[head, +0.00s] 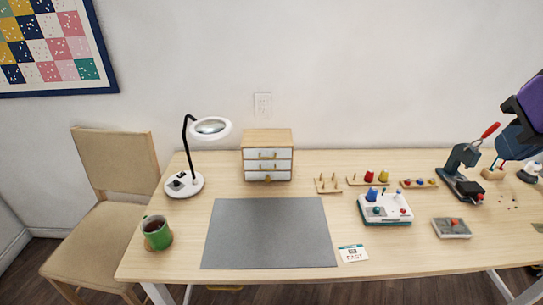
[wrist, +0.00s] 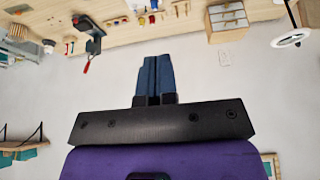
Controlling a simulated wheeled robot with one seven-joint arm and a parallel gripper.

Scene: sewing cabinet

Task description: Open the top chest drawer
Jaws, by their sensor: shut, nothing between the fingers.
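A small wooden chest (head: 267,137) with white drawer fronts stands at the back of the table, left of centre. Its top drawer (head: 267,155) has a brass-coloured handle and looks closed in the head view. The chest also shows upside down at the top right of the wrist view (wrist: 228,20). My gripper (wrist: 151,60) is shut and empty, with its blue fingers together against the wall backdrop. In the head view only part of my arm shows at the right edge, far from the chest.
A magnifier lamp (head: 211,127) stands left of the chest. A grey mat (head: 268,233) lies in front of it. Wooden spool holders (head: 327,186), a white device (head: 386,208) and a press with a red lever (head: 462,165) lie to the right. A green mug (head: 157,233) is at the front left.

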